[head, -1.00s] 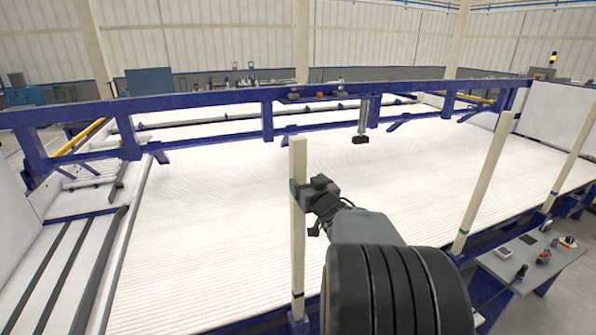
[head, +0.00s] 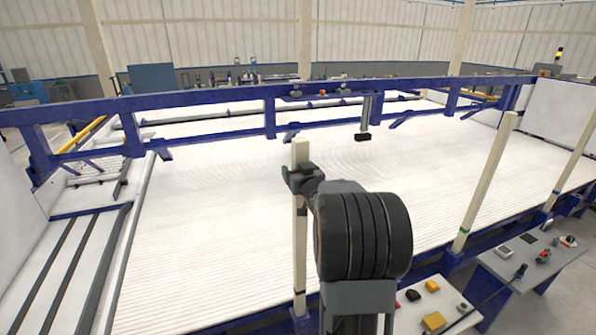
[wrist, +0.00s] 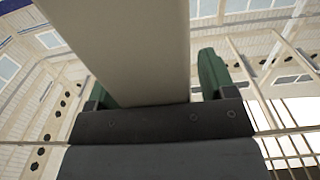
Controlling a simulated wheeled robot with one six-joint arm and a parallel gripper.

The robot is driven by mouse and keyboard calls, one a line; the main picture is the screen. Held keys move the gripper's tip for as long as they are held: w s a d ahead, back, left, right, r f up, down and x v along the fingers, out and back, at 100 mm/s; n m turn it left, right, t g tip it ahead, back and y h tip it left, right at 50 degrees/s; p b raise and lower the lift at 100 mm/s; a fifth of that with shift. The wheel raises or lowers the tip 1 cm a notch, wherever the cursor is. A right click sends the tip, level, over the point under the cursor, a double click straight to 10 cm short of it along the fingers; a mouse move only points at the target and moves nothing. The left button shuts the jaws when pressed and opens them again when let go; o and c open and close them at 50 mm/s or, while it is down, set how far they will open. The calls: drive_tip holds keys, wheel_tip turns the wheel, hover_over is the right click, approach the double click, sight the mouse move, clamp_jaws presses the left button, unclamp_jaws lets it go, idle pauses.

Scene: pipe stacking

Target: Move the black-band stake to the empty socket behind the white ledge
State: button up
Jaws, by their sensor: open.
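The black-band stake (head: 299,250) is a pale, square post. It stands upright in a blue socket at the near edge of the white bed, with a dark band low on it. My gripper (head: 300,178) is at its upper part, with green fingers open on either side of the stake. In the wrist view the stake (wrist: 125,45) fills the space between the fingers. The left finger is close to it, and a gap shows before the right finger (wrist: 212,75). I cannot make out the empty socket or tell which surface is the white ledge.
A green-band stake (head: 484,185) and another banded stake (head: 574,160) stand to the right. A blue gantry beam (head: 200,98) crosses above the ribbed white bed (head: 220,210). Grey tables (head: 530,270) with small tools stand at front right.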

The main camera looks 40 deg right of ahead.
sight(298, 143)
drive_tip(key=shift+c, duration=0.2)
clamp_jaws()
drive_tip(key=shift+r+p, duration=2)
drive_tip(key=shift+r, duration=2.55)
wheel_tip(298, 143, up, 12)
